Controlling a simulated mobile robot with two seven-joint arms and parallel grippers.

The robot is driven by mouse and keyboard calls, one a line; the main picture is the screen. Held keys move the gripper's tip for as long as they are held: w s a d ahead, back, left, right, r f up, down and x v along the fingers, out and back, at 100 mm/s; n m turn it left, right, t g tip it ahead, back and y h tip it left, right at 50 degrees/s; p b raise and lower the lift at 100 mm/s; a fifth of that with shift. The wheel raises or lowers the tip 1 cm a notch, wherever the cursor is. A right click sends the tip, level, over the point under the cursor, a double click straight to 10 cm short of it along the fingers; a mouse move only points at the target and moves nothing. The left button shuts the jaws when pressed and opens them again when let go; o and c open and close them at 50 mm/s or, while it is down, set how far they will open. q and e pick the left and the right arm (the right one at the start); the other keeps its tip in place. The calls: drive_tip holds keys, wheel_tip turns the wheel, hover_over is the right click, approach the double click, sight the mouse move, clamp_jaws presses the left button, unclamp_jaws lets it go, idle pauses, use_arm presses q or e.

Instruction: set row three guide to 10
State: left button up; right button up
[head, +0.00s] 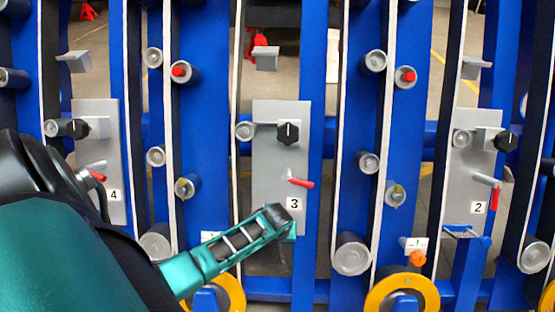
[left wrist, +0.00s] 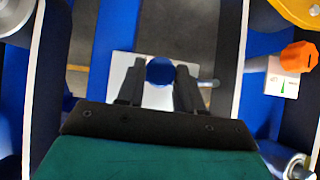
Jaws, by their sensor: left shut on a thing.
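The row three panel (head: 265,165) is a grey plate marked 3, with a black knob (head: 288,133) and a red-tipped lever (head: 300,183). My left gripper (head: 284,222) is at the lower edge of this panel. In the left wrist view my left gripper (left wrist: 159,82) has its dark fingers on both sides of a round blue knob (left wrist: 160,70), shut on it. A pale plate (left wrist: 125,75) lies behind the knob. My arm hides the low part of row three in the head view. An orange knob (head: 417,258) beside a small dial plate (head: 412,243) is right of row three; it also shows in the left wrist view (left wrist: 300,57).
Panels 4 (head: 112,150) and 2 (head: 470,170) stand on either side. Blue uprights, belts and grey rollers (head: 351,254) crowd the space. Yellow wheels (head: 375,300) sit low. The dial plate (left wrist: 285,85) shows a green pointer; its number is unreadable.

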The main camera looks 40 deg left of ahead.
use_arm(q)
clamp_jaws()
use_arm(e)
drive_tip(key=shift+f, duration=0.15)
use_arm(q)
drive_tip(key=shift+w+d+r+p, duration=0.2)
drive_tip(key=shift+d+p, duration=0.1)
drive_tip(key=shift+p, duration=0.4)
drive_tip(key=shift+w+d+f, duration=0.1)
drive_tip(key=shift+d, duration=0.05)
drive_tip(key=shift+f, duration=0.1)
drive_tip(key=o, duration=0.6)
unclamp_jaws()
use_arm(e)
drive_tip(key=shift+s+d+r, duration=0.15)
drive_tip(key=shift+d+r, duration=0.1)
drive_tip(key=shift+r, duration=0.1)
